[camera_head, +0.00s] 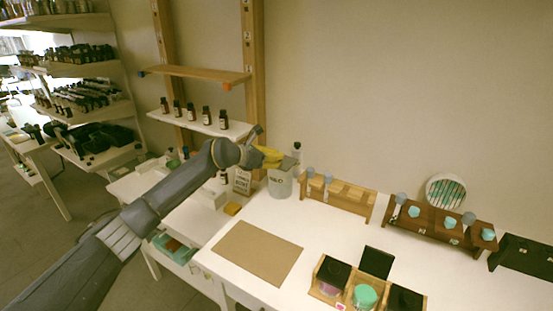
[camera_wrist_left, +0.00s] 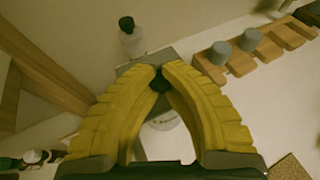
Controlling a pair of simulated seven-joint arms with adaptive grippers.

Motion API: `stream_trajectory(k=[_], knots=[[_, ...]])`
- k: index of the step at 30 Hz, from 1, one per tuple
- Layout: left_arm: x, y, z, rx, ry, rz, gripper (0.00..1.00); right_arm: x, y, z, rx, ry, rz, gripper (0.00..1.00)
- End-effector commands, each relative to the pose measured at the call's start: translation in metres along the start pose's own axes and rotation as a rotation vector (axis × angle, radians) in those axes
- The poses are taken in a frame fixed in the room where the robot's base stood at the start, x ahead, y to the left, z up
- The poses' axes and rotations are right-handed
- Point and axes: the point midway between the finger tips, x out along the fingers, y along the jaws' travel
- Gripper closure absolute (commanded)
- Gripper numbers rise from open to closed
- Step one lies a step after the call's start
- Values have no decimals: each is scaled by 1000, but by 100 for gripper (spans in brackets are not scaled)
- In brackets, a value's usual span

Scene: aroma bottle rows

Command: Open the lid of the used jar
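The used jar (camera_head: 280,187) is a pale pot with dark lettering, standing at the back left of the white table. Its grey lid (camera_head: 290,164) shows at the jar's top, partly hidden by my left gripper; I cannot tell how far it is raised. My left gripper (camera_head: 272,156) has yellow fingers and is at the jar's top. In the left wrist view, its fingertips (camera_wrist_left: 160,73) come together around a small dark piece in front of the grey lid (camera_wrist_left: 137,68), with the pale jar (camera_wrist_left: 166,142) seen between the fingers. My right gripper is not in view.
A small bottle (camera_head: 297,149) stands behind the jar. A light wooden rack (camera_head: 340,197) is right of it, with a dark wooden rack (camera_head: 440,230) farther right. A brown mat (camera_head: 257,252) lies in front. Boxes with jars (camera_head: 365,296) stand at the front right.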

Motion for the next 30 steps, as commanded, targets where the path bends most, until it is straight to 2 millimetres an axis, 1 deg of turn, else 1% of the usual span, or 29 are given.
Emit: stream_trajectory(k=[5, 15, 21, 30], knots=[[0, 1, 9, -15, 47, -6, 100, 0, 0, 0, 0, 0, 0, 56], [3, 5, 29, -96, 262, -39, 100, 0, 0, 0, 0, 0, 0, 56], [5, 7, 34, -133, 356, -55, 100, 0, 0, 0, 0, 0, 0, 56], [9, 8, 41, -169, 448, -71, 100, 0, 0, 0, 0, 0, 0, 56]])
